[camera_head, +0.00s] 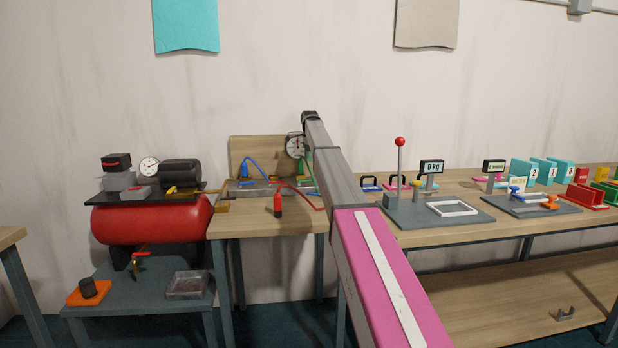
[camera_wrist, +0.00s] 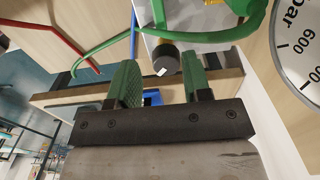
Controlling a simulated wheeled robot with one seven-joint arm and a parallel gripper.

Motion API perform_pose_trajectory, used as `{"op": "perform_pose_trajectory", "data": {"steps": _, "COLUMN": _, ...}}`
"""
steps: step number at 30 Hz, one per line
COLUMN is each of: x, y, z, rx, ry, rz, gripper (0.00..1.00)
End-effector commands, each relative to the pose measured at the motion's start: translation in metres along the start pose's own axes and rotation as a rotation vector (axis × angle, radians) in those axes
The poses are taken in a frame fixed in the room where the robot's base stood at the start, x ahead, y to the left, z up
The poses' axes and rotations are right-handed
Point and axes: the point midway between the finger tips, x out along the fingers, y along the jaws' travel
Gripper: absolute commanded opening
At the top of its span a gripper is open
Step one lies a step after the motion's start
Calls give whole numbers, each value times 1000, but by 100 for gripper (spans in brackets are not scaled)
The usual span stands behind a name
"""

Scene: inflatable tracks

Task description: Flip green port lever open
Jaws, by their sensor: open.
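In the wrist view, my gripper (camera_wrist: 160,78) is open, with its two green fingers apart. A black round knob with a white mark (camera_wrist: 165,60) shows near and between the fingertips; I cannot tell whether they touch it. A thick green hose (camera_wrist: 215,36) curves past just above it. A narrow green part (camera_wrist: 158,14), which may be the green port lever, stands upright above the knob; its position is not clear. In the head view, a green piece (camera_head: 304,168) shows beside my arm at the bench's back panel, partly hidden. My gripper is hidden there behind my arm.
A large round gauge (camera_wrist: 303,50) is close on the right in the wrist view. A red compressor tank (camera_head: 150,222) stands at left, and a red-knobbed press (camera_head: 400,170) at right.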

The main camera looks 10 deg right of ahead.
Motion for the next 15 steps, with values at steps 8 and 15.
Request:
{"op": "perform_pose_trajectory", "data": {"steps": 8, "x": 36, "y": 1, "z": 0, "rx": 0, "ry": 0, "rz": 2, "gripper": 45}}
{"op": "perform_pose_trajectory", "data": {"steps": 15, "x": 78, "y": 1, "z": 0, "rx": 0, "ry": 0, "rz": 2, "gripper": 45}}
